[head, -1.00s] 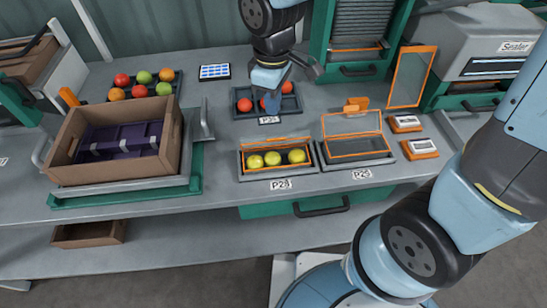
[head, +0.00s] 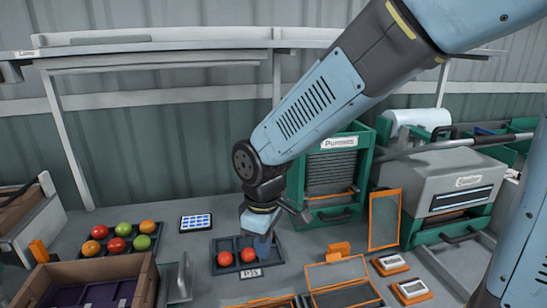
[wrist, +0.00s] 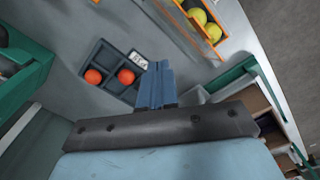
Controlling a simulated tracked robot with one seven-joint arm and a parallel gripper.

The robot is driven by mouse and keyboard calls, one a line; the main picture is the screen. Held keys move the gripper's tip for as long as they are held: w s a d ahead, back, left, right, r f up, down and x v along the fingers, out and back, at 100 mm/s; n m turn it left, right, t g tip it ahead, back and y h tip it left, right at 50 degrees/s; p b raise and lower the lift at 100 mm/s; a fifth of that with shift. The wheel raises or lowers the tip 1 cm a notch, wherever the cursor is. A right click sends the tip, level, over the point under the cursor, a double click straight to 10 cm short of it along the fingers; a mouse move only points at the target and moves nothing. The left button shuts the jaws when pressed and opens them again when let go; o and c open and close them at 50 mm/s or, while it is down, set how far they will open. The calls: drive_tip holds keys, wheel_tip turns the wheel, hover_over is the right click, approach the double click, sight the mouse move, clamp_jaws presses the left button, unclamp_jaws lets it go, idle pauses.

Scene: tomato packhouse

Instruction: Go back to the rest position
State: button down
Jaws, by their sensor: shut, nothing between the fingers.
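My gripper (head: 264,248) hangs fingers down in the head view, above the right part of a dark compartment tray (head: 222,243) labelled P35. Its blue fingers are together and empty; they also show at the middle of the wrist view (wrist: 155,85). Two red tomatoes (head: 224,258) (head: 248,255) lie in the tray, and both show in the wrist view (wrist: 94,76) (wrist: 126,76). My gripper hides part of the tray's right end in the head view. My forearm reaches across the bench from the upper right.
A mixed tray (head: 108,232) of fruit and a brown crate (head: 142,282) are at left. A green shutter cabinet (head: 359,176) stands just right of my gripper. An upright orange-framed panel (head: 385,219), a sealer (head: 437,188) and an orange-framed lid (head: 338,272) are further right.

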drive_tip(key=w+d+r+m+t, duration=0.25)
drive_tip(key=d+r+m, duration=0.6)
drive_tip(key=d, duration=0.65)
drive_tip(key=s+d+r+m+t, duration=0.2)
drive_tip(key=s+d+r+m, duration=0.3)
drive_tip(key=d, duration=0.6)
drive_tip(key=shift+s+r+t, duration=0.35)
drive_tip(key=shift+s+r, duration=0.5)
drive_tip(key=shift+r, duration=0.1)
drive_tip(key=shift+d, duration=0.1)
